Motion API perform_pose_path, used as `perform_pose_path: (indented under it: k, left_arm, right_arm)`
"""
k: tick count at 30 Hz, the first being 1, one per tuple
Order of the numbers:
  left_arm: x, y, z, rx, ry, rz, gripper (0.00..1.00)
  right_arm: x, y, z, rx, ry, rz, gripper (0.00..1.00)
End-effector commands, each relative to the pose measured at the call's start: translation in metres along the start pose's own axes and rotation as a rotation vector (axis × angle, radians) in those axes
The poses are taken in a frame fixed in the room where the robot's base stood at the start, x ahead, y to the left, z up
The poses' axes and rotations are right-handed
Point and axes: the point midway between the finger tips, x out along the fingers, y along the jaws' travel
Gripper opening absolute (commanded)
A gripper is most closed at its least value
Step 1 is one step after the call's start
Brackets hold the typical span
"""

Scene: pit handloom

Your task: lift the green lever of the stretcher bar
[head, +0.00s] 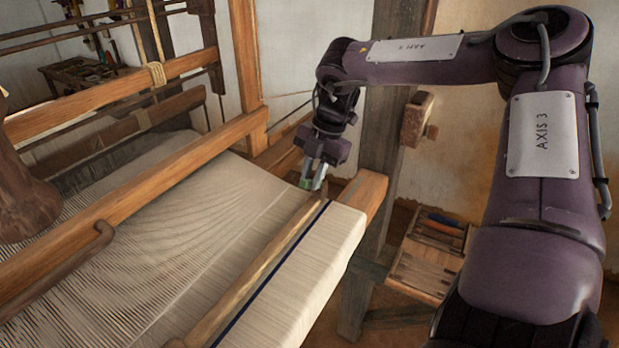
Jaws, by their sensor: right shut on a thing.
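The stretcher bar (258,268) is a long thin wooden bar lying across the pale cloth (312,262), beside a dark blue stripe. At its far end a small piece of green (304,184) shows, which looks like the lever. My right gripper (314,182) points down there, shut on the green lever; its fingers hide most of it. I cannot tell how far the lever is raised. My left gripper is not in view.
A wooden beam (140,192) of the loom crosses the warp at left. A dark upright post (385,140) stands behind my right gripper. A low wooden bench (425,268) with tools stands at right. A brown rounded thing (22,195) is at the left edge.

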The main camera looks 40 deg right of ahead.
Motion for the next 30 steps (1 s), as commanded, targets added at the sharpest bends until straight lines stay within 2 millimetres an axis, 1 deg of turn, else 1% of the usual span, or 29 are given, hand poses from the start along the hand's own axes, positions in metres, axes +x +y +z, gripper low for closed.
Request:
perform_pose_path:
  k: [1, 5, 15, 22, 30]
  left_arm:
    - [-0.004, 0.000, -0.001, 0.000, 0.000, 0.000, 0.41]
    - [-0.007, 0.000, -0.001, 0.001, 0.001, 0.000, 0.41]
    - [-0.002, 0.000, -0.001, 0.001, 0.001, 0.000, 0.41]
    - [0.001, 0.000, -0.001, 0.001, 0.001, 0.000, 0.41]
    - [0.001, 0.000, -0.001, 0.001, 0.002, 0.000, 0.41]
  right_arm:
    - [-0.005, 0.002, 0.003, 0.012, 0.041, -0.002, 0.00]
    - [-0.009, 0.003, 0.007, 0.032, 0.154, -0.010, 0.00]
    - [-0.015, 0.005, 0.019, 0.072, 0.383, -0.029, 0.00]
    - [-0.018, 0.006, 0.024, 0.087, 0.466, -0.034, 0.00]
    - [-0.019, 0.006, 0.025, 0.092, 0.496, -0.036, 0.00]
